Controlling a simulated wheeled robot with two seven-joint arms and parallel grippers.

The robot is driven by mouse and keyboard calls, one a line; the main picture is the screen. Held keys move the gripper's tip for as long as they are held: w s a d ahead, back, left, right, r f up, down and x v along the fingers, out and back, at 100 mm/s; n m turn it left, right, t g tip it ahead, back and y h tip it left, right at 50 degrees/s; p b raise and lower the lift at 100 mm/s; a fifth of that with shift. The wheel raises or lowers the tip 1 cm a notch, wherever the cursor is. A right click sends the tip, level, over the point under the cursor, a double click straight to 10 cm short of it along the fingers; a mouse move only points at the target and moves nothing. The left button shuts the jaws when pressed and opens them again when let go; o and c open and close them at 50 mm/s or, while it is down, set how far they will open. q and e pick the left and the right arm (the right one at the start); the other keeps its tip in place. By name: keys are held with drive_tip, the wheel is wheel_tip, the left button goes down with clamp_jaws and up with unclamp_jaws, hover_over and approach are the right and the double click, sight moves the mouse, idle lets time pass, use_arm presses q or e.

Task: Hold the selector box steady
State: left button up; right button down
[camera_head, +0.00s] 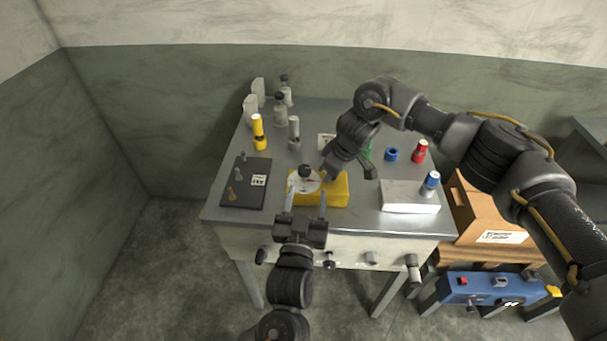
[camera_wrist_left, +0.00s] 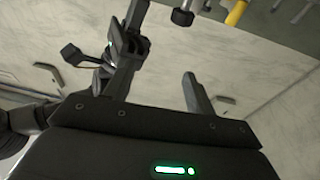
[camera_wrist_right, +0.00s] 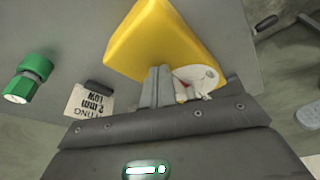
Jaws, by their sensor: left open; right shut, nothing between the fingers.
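The selector box is a yellow block (camera_head: 337,191) near the front middle of the table, with a white dial (camera_head: 309,184) and dark knob on top. In the right wrist view the box (camera_wrist_right: 158,38) lies just beyond the fingertips, the white dial (camera_wrist_right: 203,76) beside them. My right gripper (camera_head: 328,174) is shut and empty at the box's back edge; its closed fingers (camera_wrist_right: 156,86) overlap the box, and contact cannot be told. My left gripper (camera_head: 306,200) is open at the box's front, one finger on each side of the dial in the picture. The left wrist view shows no box.
A dark panel (camera_head: 243,184) with small levers lies left of the box. Yellow (camera_head: 259,134), red (camera_head: 420,150) and blue (camera_head: 391,155) parts stand behind. Knobs line the table's front.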

sight(304, 175)
use_arm(q)
wheel_tip(304, 175, down, 4)
drive_tip(key=s+a+g+y, duration=0.1)
drive_tip(key=a+g, duration=0.1)
drive_tip(key=shift+n, duration=0.4)
drive_tip(key=w, duration=1.1)
drive_tip(key=shift+w+d+r, duration=0.2)
drive_tip(key=shift+w+d, duration=0.05)
drive_tip(key=shift+w, duration=0.1)
drive_tip(key=shift+y, duration=0.4)
drive_tip(key=c, duration=1)
